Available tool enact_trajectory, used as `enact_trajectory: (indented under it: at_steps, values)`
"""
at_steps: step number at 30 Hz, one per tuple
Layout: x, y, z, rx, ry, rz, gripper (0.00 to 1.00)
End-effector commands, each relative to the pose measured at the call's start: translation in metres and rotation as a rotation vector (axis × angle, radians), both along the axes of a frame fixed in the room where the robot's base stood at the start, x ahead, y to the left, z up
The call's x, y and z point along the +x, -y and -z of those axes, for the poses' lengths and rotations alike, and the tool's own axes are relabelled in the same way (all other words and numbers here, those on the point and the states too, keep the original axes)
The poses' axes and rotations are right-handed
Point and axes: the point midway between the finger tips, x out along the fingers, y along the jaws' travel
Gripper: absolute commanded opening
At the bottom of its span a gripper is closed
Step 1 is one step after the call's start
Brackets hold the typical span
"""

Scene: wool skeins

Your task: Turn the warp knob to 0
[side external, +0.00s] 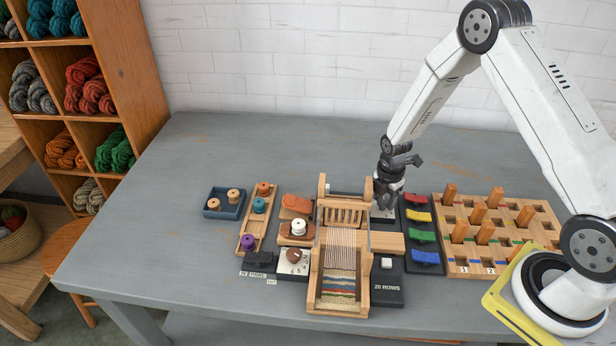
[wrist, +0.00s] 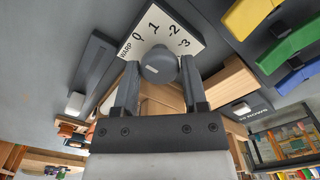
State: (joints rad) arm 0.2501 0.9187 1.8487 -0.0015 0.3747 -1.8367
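The warp knob (wrist: 160,64) is a dark grey round knob on a white dial plate (wrist: 172,28) marked WARP, 0, 1, 2 and 3. A small light mark shows on the knob, but I cannot tell which number it points to. My gripper (wrist: 160,66) is open, with one finger on each side of the knob and small gaps showing. Whether the fingertips are level with the knob or above it is unclear. In the side view my gripper (side external: 386,203) points down over the dial plate (side external: 384,214), behind the loom's right side, and hides the knob.
The wooden loom (side external: 339,262) stands close to the left of my gripper. A dark rack with red, yellow (side external: 418,216), green and blue pieces is close on the right, then a pegboard (side external: 512,252). Spools and trays lie left of the loom. The table's far left (side external: 185,150) is clear.

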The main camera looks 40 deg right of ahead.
Motion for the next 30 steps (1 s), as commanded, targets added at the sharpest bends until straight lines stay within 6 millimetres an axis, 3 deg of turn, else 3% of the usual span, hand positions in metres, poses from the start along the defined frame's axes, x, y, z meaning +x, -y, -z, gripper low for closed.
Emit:
enact_trajectory:
  at_steps: [1, 2, 3, 17, 30]
  values:
    - [0.000, 0.000, 0.000, 0.000, 0.000, 0.001, 0.74]
    - [0.000, 0.000, 0.000, 0.000, 0.000, 0.001, 0.84]
    - [0.000, 0.000, 0.000, 0.000, 0.000, 0.001, 0.87]
    - [0.000, 0.000, -0.004, 0.000, 0.001, 0.002, 0.87]
    - [0.001, 0.000, -0.044, -0.001, 0.004, 0.002, 0.87]
